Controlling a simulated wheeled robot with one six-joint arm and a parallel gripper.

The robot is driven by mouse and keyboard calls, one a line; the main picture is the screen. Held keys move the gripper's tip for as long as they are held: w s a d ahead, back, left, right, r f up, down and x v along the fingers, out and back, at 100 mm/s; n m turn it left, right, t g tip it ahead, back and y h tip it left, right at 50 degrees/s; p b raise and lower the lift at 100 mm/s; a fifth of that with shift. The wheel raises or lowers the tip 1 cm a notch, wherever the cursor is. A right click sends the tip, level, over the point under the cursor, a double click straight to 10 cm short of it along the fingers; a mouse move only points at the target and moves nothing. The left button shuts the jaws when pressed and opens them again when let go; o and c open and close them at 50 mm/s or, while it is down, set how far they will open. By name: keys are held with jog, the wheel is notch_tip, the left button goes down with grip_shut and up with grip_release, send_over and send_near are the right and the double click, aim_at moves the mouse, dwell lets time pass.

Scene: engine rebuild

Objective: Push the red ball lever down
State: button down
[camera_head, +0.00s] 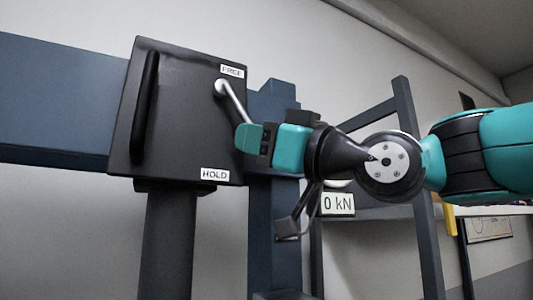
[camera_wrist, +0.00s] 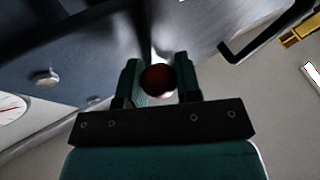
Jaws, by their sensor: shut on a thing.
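The red ball (camera_wrist: 157,79) of the lever sits between the two fingers of my gripper (camera_wrist: 157,72) in the wrist view, and the gripper is shut on it. In the head view the ball is hidden by my gripper (camera_head: 255,138). The lever's silver rod (camera_head: 233,101) runs from its pivot on the black box (camera_head: 185,135) down and to the right into my gripper. The FREE label (camera_head: 232,71) is above the pivot. The HOLD label (camera_head: 215,174) is near the box's bottom edge, below and left of my gripper.
A black handle bar (camera_head: 145,102) stands on the box's left side. A blue beam (camera_head: 60,100) runs behind the box. A display (camera_head: 337,203) reading 0 kN is below my arm. A round gauge (camera_wrist: 10,112) shows at the wrist view's left edge.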

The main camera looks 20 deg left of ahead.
jog(key=shift+s+m, duration=0.1)
jog(key=shift+m, duration=0.2)
jog(key=c, duration=0.8)
grip_release()
jog(key=shift+f, duration=0.15)
jog(key=shift+d+f+b, duration=0.25)
jog(key=shift+d+b, duration=0.05)
jog(key=shift+b, duration=0.25)
jog(key=b+v, duration=0.8)
jog(key=v, duration=0.8)
jog(key=shift+s+d, duration=0.25)
